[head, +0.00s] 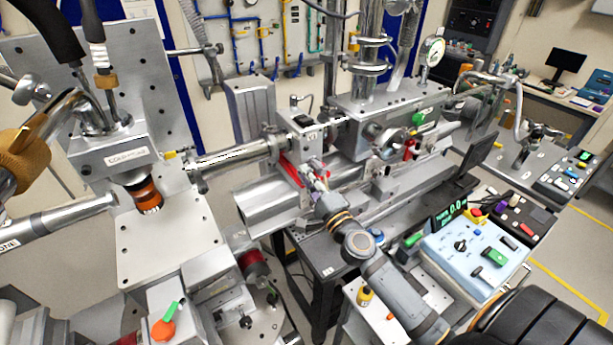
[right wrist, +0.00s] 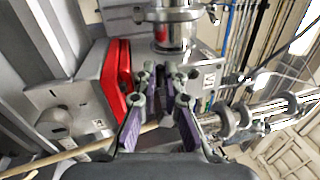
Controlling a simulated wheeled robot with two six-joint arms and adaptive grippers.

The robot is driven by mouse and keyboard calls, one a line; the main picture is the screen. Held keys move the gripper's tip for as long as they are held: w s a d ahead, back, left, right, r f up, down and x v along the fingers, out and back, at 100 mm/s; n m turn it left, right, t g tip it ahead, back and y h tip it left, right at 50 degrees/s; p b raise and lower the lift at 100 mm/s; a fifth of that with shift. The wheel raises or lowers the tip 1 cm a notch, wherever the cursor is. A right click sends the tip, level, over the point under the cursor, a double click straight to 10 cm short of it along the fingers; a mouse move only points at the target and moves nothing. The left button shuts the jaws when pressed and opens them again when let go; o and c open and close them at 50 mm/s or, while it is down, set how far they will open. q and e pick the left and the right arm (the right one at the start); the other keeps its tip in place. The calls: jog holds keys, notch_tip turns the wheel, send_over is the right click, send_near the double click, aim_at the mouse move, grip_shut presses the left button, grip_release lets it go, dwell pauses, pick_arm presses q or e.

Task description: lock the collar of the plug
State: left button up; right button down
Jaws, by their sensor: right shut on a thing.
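My right gripper (head: 314,180) reaches up from the lower right to the front of a grey box (head: 308,146) on the central bench. In the right wrist view its fingers with purple pads (right wrist: 163,92) are closed in on something small between the tips. This is where the plug would be, but the plug and its collar are mostly hidden by the fingers, so I cannot tell how the collar is turned. A thin tan cable (right wrist: 62,155) runs from the lower left toward the fingers. My left gripper is not in view.
A red part (right wrist: 116,80) stands close left of the fingers; it also shows in the head view (head: 290,170). A metal cylinder (right wrist: 172,35) is just beyond the tips. A pale blue control box (head: 475,255) sits right of my arm. Shiny pipes (right wrist: 250,115) lie to the right.

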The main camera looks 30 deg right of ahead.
jog(key=r+m+h+p, duration=0.1)
jog(key=m+p, duration=0.2)
jog(key=m, duration=0.1)
jog(key=d+r+m+p, duration=0.1)
jog(key=m+p, duration=0.2)
jog(key=m, duration=0.1)
jog(key=r+m+g+h+p, duration=0.1)
jog(key=r+m+p, duration=0.1)
jog(key=m+p, duration=0.1)
jog(key=shift+d+m+h, duration=0.15)
jog(key=shift+m+h, duration=0.15)
jog(key=shift+m, duration=0.2)
jog(key=m+p, duration=0.2)
jog(key=shift+d+r+m+g, duration=0.2)
jog(key=shift+d+m+g, duration=0.2)
jog(key=shift+w+d+r+m+g+h, duration=0.1)
jog(key=shift+d+m+g+h, duration=0.2)
jog(key=shift+m, duration=0.7)
jog(key=shift+d+m+g, duration=0.1)
jog(key=shift+d+m, duration=0.25)
jog(key=shift+m, duration=0.65)
jog(key=c, duration=1.5)
grip_release()
jog(key=shift+o, duration=0.2)
